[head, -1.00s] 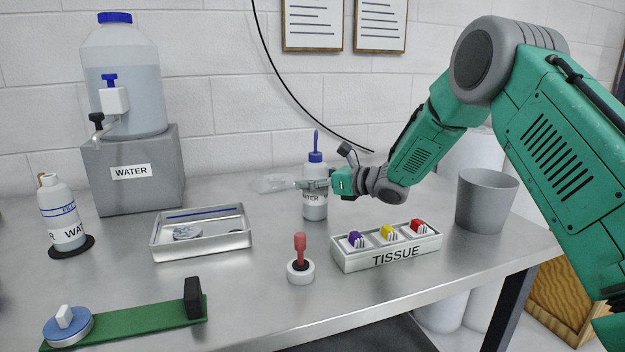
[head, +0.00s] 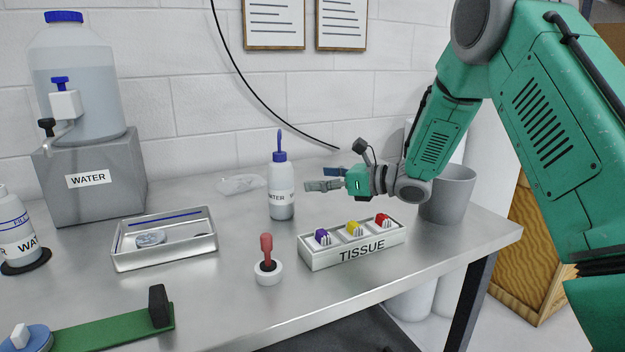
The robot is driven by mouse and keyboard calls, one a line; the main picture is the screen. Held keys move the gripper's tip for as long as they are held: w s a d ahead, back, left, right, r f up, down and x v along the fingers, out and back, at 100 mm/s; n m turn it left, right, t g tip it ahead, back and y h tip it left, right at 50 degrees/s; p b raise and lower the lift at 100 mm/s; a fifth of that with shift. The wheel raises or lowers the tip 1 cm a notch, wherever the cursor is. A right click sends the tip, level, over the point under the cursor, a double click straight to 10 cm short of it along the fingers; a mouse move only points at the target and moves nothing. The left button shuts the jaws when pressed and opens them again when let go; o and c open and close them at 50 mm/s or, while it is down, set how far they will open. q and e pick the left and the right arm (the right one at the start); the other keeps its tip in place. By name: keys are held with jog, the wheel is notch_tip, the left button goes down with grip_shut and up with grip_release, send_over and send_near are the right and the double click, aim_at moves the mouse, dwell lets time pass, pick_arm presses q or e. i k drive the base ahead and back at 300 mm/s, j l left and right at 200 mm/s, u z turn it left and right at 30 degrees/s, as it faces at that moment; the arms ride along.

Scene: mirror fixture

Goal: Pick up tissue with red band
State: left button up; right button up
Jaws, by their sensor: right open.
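The white tissue box (head: 318,259), labelled TISSUE, stands on the metal table and has three compartments. The tissue with the red band (head: 382,220) sits in its right compartment. A tissue with a yellow band (head: 354,229) is in the middle one and a tissue with a purple band (head: 322,237) in the left one. My right gripper (head: 325,179) is open and empty, above and behind the box, its fingers pointing left toward the water bottle. It is up and to the left of the red-banded tissue. My left gripper is not in view.
A squeeze bottle (head: 281,197) with a blue cap stands just left of my right gripper. A grey bin (head: 448,196) stands behind and right of the box. A red-handled tool (head: 267,262) in a white base and a metal tray (head: 168,259) are to the left.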

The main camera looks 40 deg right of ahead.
aim_at(381, 224)
jog(key=k, duration=1)
